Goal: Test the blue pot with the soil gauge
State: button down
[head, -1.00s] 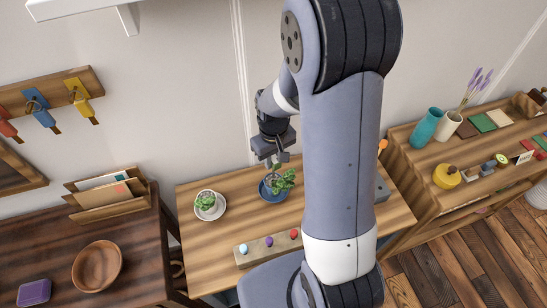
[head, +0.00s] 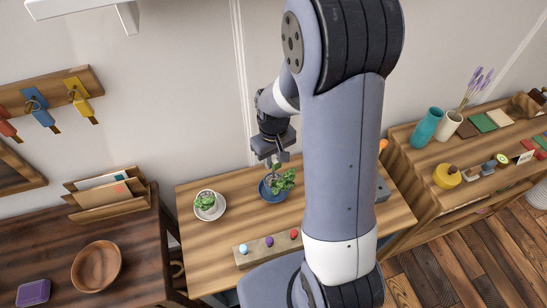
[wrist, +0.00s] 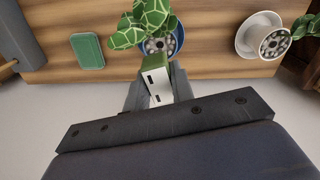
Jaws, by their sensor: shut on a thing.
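The blue pot (head: 272,191) stands on the wooden table with a leafy green plant (head: 284,180) in it. In the wrist view the blue pot (wrist: 179,36) is partly hidden by its leaves and by the held gauge. My gripper (head: 272,160) is just above the pot in the head view. In the wrist view my gripper (wrist: 150,92) is shut on a white and green block, the soil gauge (wrist: 158,86). The gauge overlaps the pot's soil in the wrist view. I cannot tell whether its tip is in the soil.
A white pot with a plant (head: 206,199) stands on a saucer to the left. A block with three coloured knobs (head: 266,248) lies at the table's front. A green pad (wrist: 88,50) lies beside the blue pot in the wrist view. My arm hides the table's right part.

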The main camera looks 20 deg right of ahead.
jog(key=shift+f+b, duration=2.4)
jog(key=shift+f, duration=0.45)
jog(key=c, duration=1.1)
grip_release()
jog(key=shift+c, duration=0.2)
jog(key=shift+r, duration=0.15)
notch_tip(320, 180, up, 11)
jog(key=shift+f, duration=0.2)
notch_tip(320, 180, up, 9)
jog(key=p, duration=0.7)
jog(key=shift+f, duration=0.1)
